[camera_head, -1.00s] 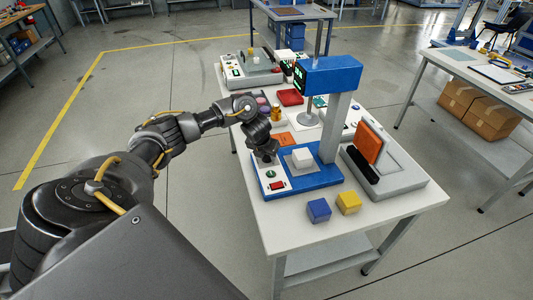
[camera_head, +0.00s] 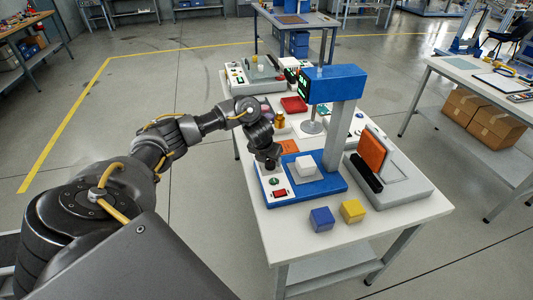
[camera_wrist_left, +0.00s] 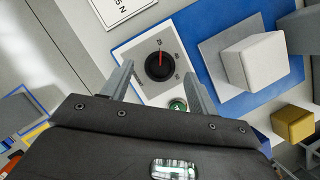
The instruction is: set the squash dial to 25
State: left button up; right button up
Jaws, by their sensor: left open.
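The squash dial is a black round knob (camera_wrist_left: 160,66) with a red pointer line, on the white panel of a blue press (camera_head: 332,84). My left gripper (camera_head: 271,165) hangs over that panel, pointing down, and hides the dial in the head view. In the left wrist view its two fingers (camera_wrist_left: 158,70) are apart, one on each side of the knob, with nothing held. I cannot tell whether they touch it. My right gripper is not in view.
A white block (camera_head: 306,165) sits on the press plate. A green button (camera_wrist_left: 177,104) and a red switch (camera_head: 280,194) are near the dial. A blue cube (camera_head: 321,219) and yellow cube (camera_head: 352,211) stand in front. A grey device with an orange pad (camera_head: 373,152) is at right.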

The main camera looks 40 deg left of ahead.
pick_arm(q)
jog(key=a+p+v, duration=0.1)
jog(key=p+v, duration=0.1)
jog(key=v, duration=0.6)
jog(key=shift+s+d+r, duration=0.2)
jog(key=shift+d+r, duration=0.05)
jog(key=shift+d, duration=0.2)
